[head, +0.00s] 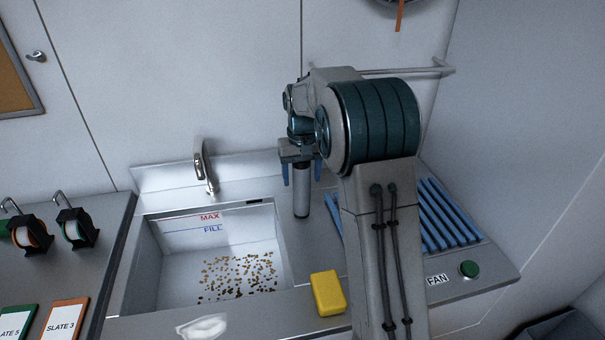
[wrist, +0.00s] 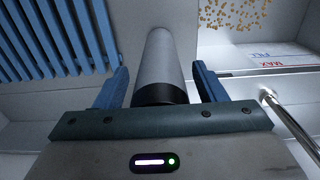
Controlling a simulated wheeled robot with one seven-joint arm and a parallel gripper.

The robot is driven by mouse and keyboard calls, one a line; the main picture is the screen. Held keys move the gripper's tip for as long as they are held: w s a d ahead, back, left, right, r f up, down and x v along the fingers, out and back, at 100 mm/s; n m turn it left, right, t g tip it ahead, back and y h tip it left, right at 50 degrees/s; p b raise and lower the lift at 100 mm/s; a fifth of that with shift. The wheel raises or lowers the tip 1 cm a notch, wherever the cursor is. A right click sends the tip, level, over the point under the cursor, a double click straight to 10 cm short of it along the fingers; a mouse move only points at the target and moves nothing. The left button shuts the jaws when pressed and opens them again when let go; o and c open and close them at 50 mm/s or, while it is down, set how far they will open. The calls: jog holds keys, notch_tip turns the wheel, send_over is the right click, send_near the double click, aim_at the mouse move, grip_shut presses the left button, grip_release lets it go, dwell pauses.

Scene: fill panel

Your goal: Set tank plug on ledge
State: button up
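The tank plug, seemingly the grey cylinder (head: 302,196) with a black band at its upper end, stands upright on the steel ledge (head: 300,252) just right of the sink basin (head: 135,275). In the wrist view the same plug (wrist: 160,58) runs away from the camera, its black end nearest. My gripper (head: 302,173) is above it, pointing down. Its two blue fingers, also in the wrist view (wrist: 160,84), are spread on either side of the plug's black end, with gaps showing on both sides. The plug's top is partly hidden by the gripper.
The basin holds scattered brown bits (head: 238,276) under MAX and FILL lines. A faucet (head: 205,168) rises behind it. A yellow sponge (head: 327,292) lies on the front edge. Blue slats (head: 447,215) and a green FAN button (head: 468,269) are at the right.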

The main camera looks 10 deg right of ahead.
notch_tip(320, 180, up, 12)
jog(key=shift+r, duration=0.1)
jog(key=shift+s+r, duration=0.15)
jog(key=shift+s, duration=0.05)
jog(key=s+f+t, duration=0.1)
jog(key=s+f, duration=0.3)
jog(key=s, duration=1.1)
jog(key=s+f+t, duration=0.2)
jog(key=s+f, duration=0.2)
jog(key=s, duration=1.1)
jog(key=shift+s, duration=0.25)
